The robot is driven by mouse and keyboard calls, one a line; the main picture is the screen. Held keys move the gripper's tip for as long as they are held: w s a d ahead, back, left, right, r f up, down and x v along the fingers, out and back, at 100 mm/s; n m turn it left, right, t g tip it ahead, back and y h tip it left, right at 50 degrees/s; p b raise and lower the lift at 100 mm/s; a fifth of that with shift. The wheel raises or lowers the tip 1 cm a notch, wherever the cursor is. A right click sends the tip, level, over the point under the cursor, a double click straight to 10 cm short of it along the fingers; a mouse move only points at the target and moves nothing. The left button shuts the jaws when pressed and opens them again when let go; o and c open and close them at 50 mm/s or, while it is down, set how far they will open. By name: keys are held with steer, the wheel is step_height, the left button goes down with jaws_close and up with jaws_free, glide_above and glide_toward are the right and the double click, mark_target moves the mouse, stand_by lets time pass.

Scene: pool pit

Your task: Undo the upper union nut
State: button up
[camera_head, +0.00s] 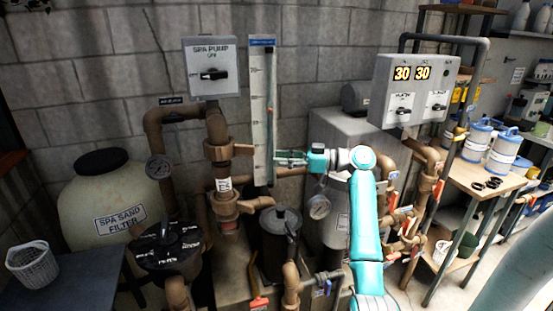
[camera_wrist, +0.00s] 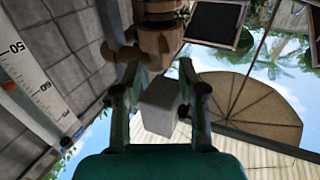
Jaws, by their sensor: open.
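The upper union nut (camera_head: 217,151) is a brown lugged collar on the vertical pipe below the spa pump switch box. A similar lower union nut (camera_head: 226,206) sits beneath it, with a labelled clear section between them. My gripper (camera_head: 279,158) is open and empty, pointing left, to the right of the upper nut and apart from it. In the tilted wrist view, my gripper (camera_wrist: 160,82) has its fingers spread. A brown lugged fitting (camera_wrist: 157,50) shows beyond the fingertips; I cannot tell for certain which nut it is. A pale grey block shows between the fingers.
A tall level gauge board (camera_head: 262,100) stands at the wall close by my gripper. The spa pump switch box (camera_head: 210,68) is above the pipe. A black-lidded strainer (camera_head: 168,246) and a sand filter (camera_head: 115,205) stand lower left. A dark canister (camera_head: 281,232) stands below my gripper.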

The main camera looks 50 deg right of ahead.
steer(key=c, duration=0.4)
steer(key=a+h, duration=0.1)
steer(key=w+a+f+n+h, duration=0.1)
steer(key=a, duration=0.1)
steer(key=a+f+h, duration=0.1)
steer(key=shift+w+a+f+n, duration=0.2)
steer(key=shift+w+a+n, duration=0.05)
steer(key=shift+w+n, duration=0.15)
jaws_close()
steer(key=s+a+r+n+t+h, duration=0.2)
steer(key=s+a+r+n+h, duration=0.35)
steer(key=s+a+h, duration=0.55)
glide_toward(246, 151)
steer(key=w+a, duration=0.2)
steer(key=w, duration=0.2)
steer(key=shift+w+d+f+n+h, duration=0.15)
steer(key=shift+w+d, duration=0.2)
steer(key=shift+d, duration=0.2)
steer(key=shift+w+d+r+n+h, duration=0.15)
steer(key=shift+w+d, duration=0.15)
steer(key=shift+d, duration=0.3)
steer(key=shift+w+d+f+n+h, duration=0.15)
steer(key=shift+w+d, duration=0.2)
steer(key=shift+d, duration=0.2)
